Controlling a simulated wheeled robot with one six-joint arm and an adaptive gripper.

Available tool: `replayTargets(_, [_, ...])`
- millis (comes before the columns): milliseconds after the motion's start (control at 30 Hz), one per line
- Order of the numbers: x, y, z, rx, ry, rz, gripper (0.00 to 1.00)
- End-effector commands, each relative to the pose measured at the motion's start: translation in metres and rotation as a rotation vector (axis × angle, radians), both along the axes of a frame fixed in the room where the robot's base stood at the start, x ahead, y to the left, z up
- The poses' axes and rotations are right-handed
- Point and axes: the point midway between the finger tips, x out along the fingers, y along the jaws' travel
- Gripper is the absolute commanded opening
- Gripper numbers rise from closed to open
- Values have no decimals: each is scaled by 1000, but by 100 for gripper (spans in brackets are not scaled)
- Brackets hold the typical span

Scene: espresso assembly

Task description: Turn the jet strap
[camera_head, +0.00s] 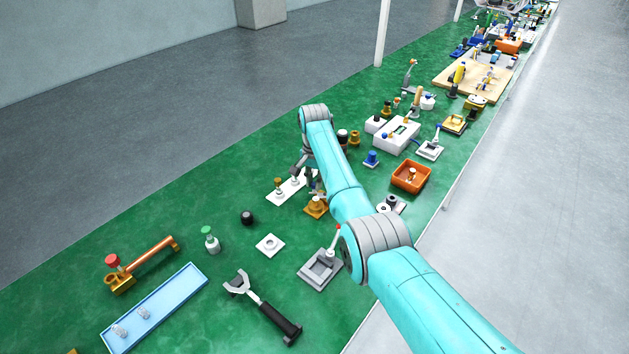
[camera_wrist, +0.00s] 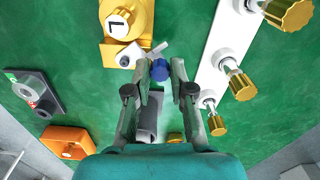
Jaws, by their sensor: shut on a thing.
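My gripper (camera_wrist: 160,72) is closed around a small blue knob-like piece (camera_wrist: 160,69) in the wrist view. A short pale grey strap or lever (camera_wrist: 155,50) shows just beyond it; whether the two are joined is not clear. Beside them is a yellow block (camera_wrist: 140,18) with a white dial marked "L" (camera_wrist: 119,22) and a white round nozzle-like part (camera_wrist: 127,57). In the head view my gripper (camera_head: 311,180) is low over the bench, just above the yellow-orange block (camera_head: 316,209). The arm and fingers hide much of the contact there.
A white plate (camera_head: 277,197) with gold-knobbed stems (camera_wrist: 240,85) stands close beside my gripper. An orange box (camera_head: 411,187) and a blue-topped piece (camera_head: 371,159) lie to the right. A grey square fixture (camera_head: 320,270) stands nearer.

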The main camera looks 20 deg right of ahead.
Motion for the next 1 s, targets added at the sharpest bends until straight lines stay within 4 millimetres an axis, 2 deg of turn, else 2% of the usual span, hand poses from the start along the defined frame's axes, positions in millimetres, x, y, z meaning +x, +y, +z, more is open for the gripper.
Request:
replayTargets(700, [-20, 13, 0, 0, -1, 590, 0])
replayTargets(1000, [-28, 14, 0, 0, 0, 778, 0])
